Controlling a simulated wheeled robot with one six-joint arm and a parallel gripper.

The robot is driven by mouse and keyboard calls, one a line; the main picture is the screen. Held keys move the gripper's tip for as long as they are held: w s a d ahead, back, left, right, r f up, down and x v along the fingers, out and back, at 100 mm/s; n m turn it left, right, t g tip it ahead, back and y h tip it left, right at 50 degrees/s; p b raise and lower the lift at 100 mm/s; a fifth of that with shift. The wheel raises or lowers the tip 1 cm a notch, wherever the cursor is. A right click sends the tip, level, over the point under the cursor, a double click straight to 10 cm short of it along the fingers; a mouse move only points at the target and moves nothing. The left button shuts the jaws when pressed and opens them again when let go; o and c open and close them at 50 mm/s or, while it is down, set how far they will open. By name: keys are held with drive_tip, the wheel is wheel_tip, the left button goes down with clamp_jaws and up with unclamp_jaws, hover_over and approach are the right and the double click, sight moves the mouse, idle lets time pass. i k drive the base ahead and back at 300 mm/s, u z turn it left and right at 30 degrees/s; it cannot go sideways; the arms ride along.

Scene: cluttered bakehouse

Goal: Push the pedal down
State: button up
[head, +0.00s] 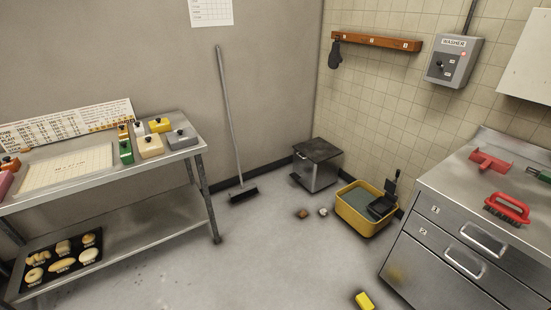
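A square metal bin (314,174) with a dark flat lid stands on the floor in the far corner, left of the yellow bucket. Its lid is down. A small dark piece (296,178) shows low at the bin's left front and may be the pedal, but it is too small to tell. My gripper is not in view.
A yellow bucket (357,216) with a black wringer (383,205) stands right of the bin. Small brown and white scraps (302,213) lie before it, and a yellow block (364,301) lies nearer. A broom (243,195) leans on the wall.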

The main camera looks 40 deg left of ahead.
sight(295, 176)
drive_tip(key=u, duration=1.35)
drive_tip(key=i, duration=2.1)
drive_tip(key=u, duration=0.65)
drive_tip(key=i, duration=2.05)
drive_tip(key=u, duration=0.45)
